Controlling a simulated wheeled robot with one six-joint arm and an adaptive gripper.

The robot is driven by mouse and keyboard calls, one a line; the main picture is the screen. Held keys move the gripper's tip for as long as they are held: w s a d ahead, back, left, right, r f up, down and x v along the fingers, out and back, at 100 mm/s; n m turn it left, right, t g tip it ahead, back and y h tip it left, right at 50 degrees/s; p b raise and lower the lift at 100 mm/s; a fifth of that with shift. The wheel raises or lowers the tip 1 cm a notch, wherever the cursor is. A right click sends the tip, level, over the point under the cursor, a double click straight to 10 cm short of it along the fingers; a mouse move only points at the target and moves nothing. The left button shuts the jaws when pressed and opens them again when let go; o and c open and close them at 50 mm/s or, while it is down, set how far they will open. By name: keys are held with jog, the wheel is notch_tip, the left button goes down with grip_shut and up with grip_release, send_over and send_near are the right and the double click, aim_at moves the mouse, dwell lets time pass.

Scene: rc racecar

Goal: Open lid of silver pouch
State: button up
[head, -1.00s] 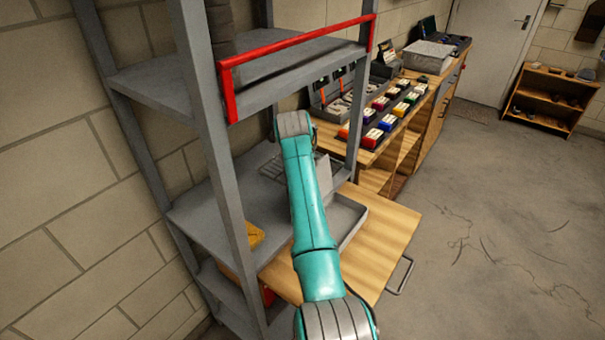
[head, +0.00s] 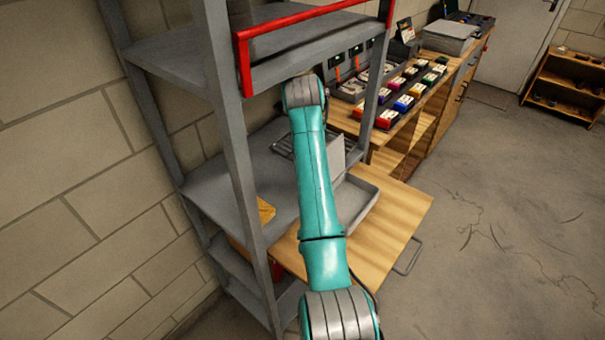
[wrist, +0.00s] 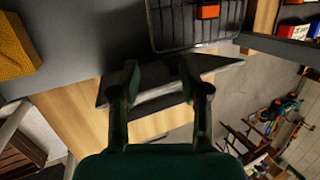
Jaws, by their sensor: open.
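A shallow grey tray-like thing (head: 357,203) rests on the wooden board beside the shelf, partly behind my arm in the head view. A light grey upright panel (head: 337,158) stands at its far left side. I cannot tell whether either is the silver pouch or its lid. In the wrist view, my gripper (wrist: 160,84) is open, with its two dark green fingers apart. A dark grey flat piece (wrist: 215,66) lies across the view beyond the fingertips; contact cannot be told. My gripper is hidden in the head view.
A grey metal shelf (head: 228,140) with a red bar (head: 310,20) stands close to my arm. A wire rack (wrist: 190,28) and a yellow-orange block (wrist: 14,48) are near the gripper. A wooden bench with several coloured boxes (head: 404,103) is behind. Floor at right is clear.

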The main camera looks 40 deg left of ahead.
jog(key=s+d, duration=0.3)
jog(key=s, duration=0.7)
jog(key=shift+d, duration=0.3)
